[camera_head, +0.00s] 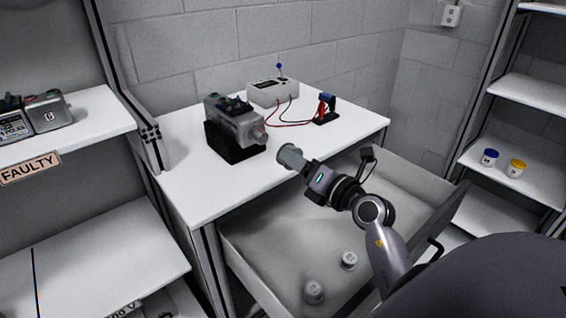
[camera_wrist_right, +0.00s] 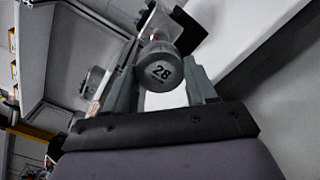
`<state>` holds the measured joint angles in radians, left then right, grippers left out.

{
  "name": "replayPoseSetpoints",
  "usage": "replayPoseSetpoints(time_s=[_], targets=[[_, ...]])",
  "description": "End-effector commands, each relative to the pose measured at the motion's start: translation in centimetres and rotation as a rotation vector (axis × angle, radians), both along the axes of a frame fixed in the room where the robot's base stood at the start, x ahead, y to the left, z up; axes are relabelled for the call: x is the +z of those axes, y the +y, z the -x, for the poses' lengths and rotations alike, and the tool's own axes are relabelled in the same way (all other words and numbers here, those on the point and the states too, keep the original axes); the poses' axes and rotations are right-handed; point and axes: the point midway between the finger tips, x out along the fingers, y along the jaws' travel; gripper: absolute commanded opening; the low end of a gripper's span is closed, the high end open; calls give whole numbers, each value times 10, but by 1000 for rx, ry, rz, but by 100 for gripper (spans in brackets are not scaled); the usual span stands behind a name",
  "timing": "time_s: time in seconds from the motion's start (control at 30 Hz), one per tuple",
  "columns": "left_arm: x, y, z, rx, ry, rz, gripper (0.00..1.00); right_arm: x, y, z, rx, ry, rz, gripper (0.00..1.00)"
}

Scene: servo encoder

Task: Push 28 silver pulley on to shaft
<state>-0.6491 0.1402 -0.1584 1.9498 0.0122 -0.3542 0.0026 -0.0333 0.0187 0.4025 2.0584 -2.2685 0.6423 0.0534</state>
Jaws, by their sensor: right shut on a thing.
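My right gripper (camera_head: 300,164) is shut on the silver pulley (camera_head: 291,156), holding it above the drawer near the table's front edge. In the right wrist view the pulley (camera_wrist_right: 161,71) shows a dark "28" on its face, between the two fingers of the gripper (camera_wrist_right: 160,88). The servo motor (camera_head: 231,120) rests in a black stand (camera_head: 225,146) on the table. Its shaft end (camera_head: 259,134) points right and toward the front, towards the pulley. The pulley is apart from the shaft, a short way to its right. My left gripper is not in view.
The white table (camera_head: 182,183) also carries a tester box (camera_head: 272,92) with red and black leads and a small dark stand (camera_head: 325,111). Below, an open drawer (camera_head: 255,243) holds two pale cylinders (camera_head: 314,291). Shelves stand left and right; the right one holds two small jars (camera_head: 489,158).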

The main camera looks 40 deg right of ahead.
Motion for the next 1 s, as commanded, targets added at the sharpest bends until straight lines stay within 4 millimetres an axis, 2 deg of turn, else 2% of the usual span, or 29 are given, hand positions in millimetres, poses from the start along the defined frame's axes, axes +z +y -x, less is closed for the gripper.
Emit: replayPoseSetpoints(time_s=[1.0], targets=[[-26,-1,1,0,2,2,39,-1,5,-66,1,-1,-1,17]])
